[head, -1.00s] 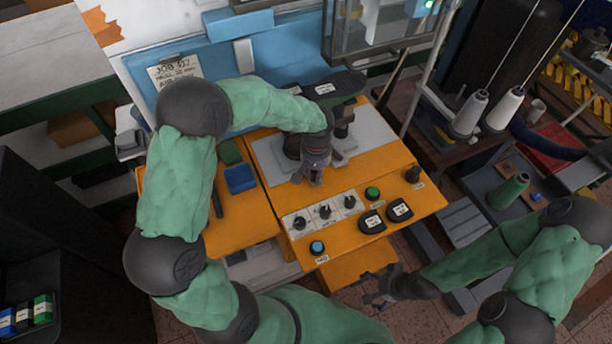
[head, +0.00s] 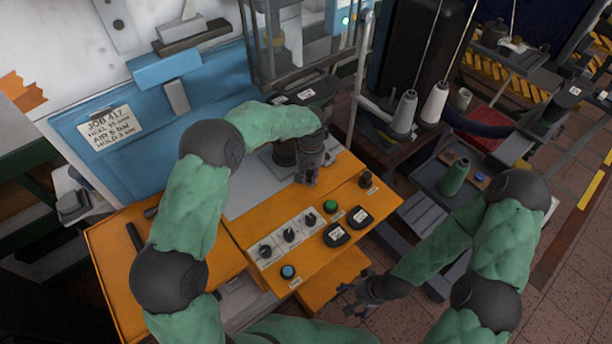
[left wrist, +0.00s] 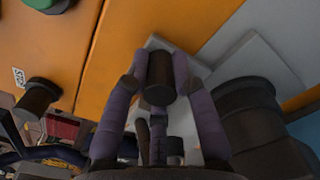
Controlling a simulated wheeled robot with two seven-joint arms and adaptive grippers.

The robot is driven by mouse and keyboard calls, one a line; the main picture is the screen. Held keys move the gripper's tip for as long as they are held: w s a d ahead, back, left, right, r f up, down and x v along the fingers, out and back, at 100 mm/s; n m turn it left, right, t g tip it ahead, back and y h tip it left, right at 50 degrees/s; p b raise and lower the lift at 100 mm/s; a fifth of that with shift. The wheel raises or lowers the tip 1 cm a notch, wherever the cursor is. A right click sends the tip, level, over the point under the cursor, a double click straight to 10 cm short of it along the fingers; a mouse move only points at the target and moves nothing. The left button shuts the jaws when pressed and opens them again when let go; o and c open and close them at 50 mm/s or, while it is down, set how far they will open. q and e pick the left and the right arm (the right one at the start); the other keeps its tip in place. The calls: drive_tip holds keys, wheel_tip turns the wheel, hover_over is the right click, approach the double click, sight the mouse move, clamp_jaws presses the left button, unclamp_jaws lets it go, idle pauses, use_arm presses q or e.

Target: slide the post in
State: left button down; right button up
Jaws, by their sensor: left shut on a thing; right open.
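My left gripper (head: 308,174) is over the front of the grey plate on the orange machine, with its fingers pointing down. In the left wrist view its purple-grey fingers (left wrist: 160,88) are shut on the post (left wrist: 160,70), a short dark cylinder. In the head view the post is hidden by the gripper, and I cannot tell whether its far end touches anything. A thicker dark cylinder (left wrist: 248,105) stands close beside the gripper. It also shows in the head view (head: 284,154). My right gripper (head: 362,298) is open and empty in front of the machine.
The orange control panel (head: 262,226) carries black dials, a green button (head: 330,207), a blue button (head: 288,271) and two black pads. A black sole-shaped part (head: 318,88) sits behind the left gripper. Thread cones (head: 404,112) stand at the right.

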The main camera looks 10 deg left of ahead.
use_arm(q)
drive_tip(key=shift+w+d+r, duration=0.1)
drive_tip(key=shift+w+d, duration=0.05)
drive_tip(key=c, duration=1.1)
unclamp_jaws()
drive_tip(key=shift+o, duration=0.4)
drive_tip(key=shift+w+d, duration=0.1)
drive_tip(key=shift+d, duration=0.05)
drive_tip(key=shift+a, duration=0.2)
